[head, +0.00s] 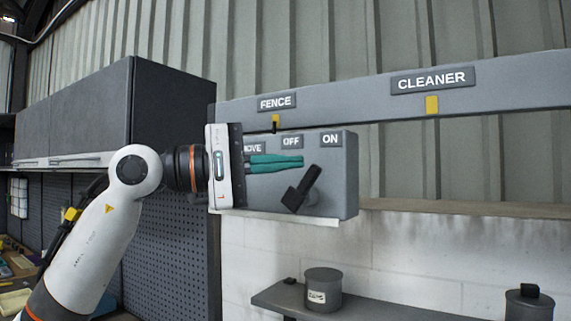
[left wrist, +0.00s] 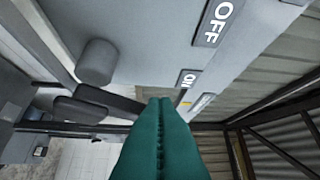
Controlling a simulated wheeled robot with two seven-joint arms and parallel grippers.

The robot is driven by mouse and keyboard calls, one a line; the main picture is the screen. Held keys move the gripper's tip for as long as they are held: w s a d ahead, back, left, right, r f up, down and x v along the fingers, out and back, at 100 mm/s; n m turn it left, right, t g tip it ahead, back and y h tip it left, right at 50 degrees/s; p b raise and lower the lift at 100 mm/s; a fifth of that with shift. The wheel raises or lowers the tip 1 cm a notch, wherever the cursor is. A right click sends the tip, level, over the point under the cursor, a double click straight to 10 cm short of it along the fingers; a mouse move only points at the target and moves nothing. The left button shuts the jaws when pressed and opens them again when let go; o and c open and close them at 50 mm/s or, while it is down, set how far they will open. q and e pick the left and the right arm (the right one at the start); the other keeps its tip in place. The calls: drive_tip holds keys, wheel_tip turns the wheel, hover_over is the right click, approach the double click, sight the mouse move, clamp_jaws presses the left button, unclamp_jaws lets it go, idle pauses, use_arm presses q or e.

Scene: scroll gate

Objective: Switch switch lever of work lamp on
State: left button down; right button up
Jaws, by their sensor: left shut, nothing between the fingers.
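A grey switch box (head: 335,205) hangs on the wall and carries a black switch lever (head: 303,188). The lever tilts up and right, its upper end toward the ON label (head: 330,140). The OFF label (head: 291,142) is left of ON; a third label is partly hidden by my gripper. I see no work lamp name. My left gripper (head: 302,161), with teal fingers, is shut and empty in front of the box, its tips just above the lever's upper end. In the left wrist view, the lever (left wrist: 118,99) runs close to the fingertips (left wrist: 160,103); contact is unclear.
A grey rail above carries a FENCE label (head: 277,102) and a CLEANER label (head: 432,80) with a yellow tab (head: 432,105). A dark cabinet (head: 170,110) stands left of the box. A shelf below holds a round canister (head: 322,285). Wall space right of the box is clear.

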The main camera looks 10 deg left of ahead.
use_arm(q)
drive_tip(key=r+b+v, duration=0.1)
drive_tip(key=b+v, duration=0.2)
drive_tip(key=v, duration=0.8)
drive_tip(key=shift+s+a+f+b, duration=0.15)
drive_tip(key=shift+a+f+b, duration=0.15)
drive_tip(key=shift+f+b, duration=0.15)
